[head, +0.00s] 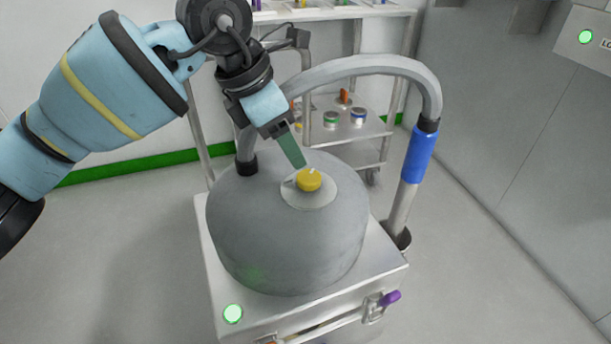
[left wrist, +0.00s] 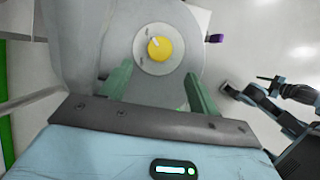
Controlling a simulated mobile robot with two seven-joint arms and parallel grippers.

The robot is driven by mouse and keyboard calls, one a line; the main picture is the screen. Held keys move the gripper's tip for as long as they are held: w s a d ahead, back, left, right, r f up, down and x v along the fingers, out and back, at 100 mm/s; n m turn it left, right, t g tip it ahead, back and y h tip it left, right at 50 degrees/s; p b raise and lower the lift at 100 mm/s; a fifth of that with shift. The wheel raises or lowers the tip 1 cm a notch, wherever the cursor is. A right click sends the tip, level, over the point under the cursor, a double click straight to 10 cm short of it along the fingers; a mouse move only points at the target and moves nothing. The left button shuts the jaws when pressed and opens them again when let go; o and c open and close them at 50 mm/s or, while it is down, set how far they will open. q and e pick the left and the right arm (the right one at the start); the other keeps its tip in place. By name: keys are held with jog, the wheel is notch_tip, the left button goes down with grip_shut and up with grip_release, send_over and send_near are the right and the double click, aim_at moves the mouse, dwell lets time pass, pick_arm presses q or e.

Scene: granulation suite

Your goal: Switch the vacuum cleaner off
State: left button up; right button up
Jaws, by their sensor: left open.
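The vacuum cleaner (head: 285,235) is a grey drum on a pale metal box. On top sits a yellow rotary knob (head: 309,180) with a white pointer mark, on a pale round plate (head: 297,198). In the left wrist view the knob (left wrist: 159,49) lies ahead between the fingers, its mark pointing up and left.
A grey hose (head: 365,65) arches behind the drum to a wand with a blue grip (head: 418,155). A purple-tipped latch (head: 390,298) sticks out at the front right. A shelf cart (head: 345,130) with small containers stands behind. The floor on both sides is clear.

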aim_at(307, 176)
pick_arm(q)
jog(key=b+x, duration=0.2)
jog(key=x, duration=0.5)
jog(key=shift+f, duration=0.1)
jog(key=shift+w+d+f+b, duration=0.1)
jog(key=shift+d+f+b, duration=0.05)
jog(key=shift+f+b, duration=0.25)
pick_arm(e)
jog(key=f, duration=0.3)
jog(key=shift+s+f+g, duration=0.15)
jog(key=shift+s+g, duration=0.15)
jog(key=shift+s, duration=0.1)
